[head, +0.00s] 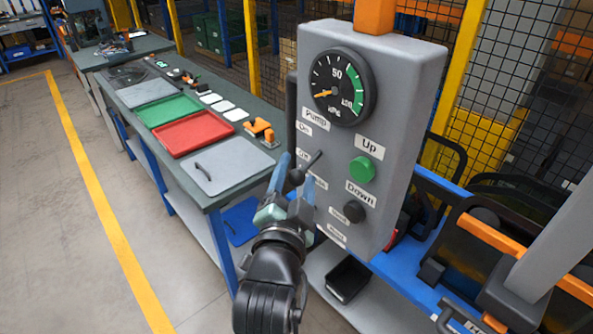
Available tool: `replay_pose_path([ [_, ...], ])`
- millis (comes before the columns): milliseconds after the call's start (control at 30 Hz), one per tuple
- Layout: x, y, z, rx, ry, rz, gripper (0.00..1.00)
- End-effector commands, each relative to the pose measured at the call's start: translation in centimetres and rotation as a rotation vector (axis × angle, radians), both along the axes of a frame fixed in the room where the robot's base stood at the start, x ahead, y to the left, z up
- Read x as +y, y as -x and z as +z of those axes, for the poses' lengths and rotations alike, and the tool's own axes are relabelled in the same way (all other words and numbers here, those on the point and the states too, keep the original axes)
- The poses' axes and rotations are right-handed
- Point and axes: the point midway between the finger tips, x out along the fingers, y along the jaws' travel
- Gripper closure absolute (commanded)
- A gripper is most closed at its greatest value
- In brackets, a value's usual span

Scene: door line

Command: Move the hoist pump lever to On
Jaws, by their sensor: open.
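The hoist control box (400,75) is grey, with a pressure gauge (343,87) at the top. On its left side, the Pump label (316,119) stands above the On label (304,128) and the Off label (303,154). The black pump lever (313,160) sticks out beside the Off label, below On. My gripper (291,180) is open at the lever, with blue fingers. One finger is left of the lever's knob and the other is below it. I cannot tell whether they touch it. My fingers partly hide the lower labels.
A green Up button (362,169) and a black Down button (379,213) sit on the box, right of my gripper. A long workbench (160,72) with a green tray (168,109) and a red tray (194,134) stands to the left. The floor (45,200) at left is clear.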

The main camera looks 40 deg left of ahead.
Motion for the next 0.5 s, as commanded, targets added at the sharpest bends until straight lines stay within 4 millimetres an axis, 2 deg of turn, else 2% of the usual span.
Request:
replay_pose_path([
  [67,-0.01,0.0,-0.01,0.0,0.0,0.0,0.4],
  [400,-0.04,0.02,-0.01,0.0,0.0,0.0,1.0],
  [500,-0.04,0.02,-0.01,0.0,0.0,0.0,1.0],
])
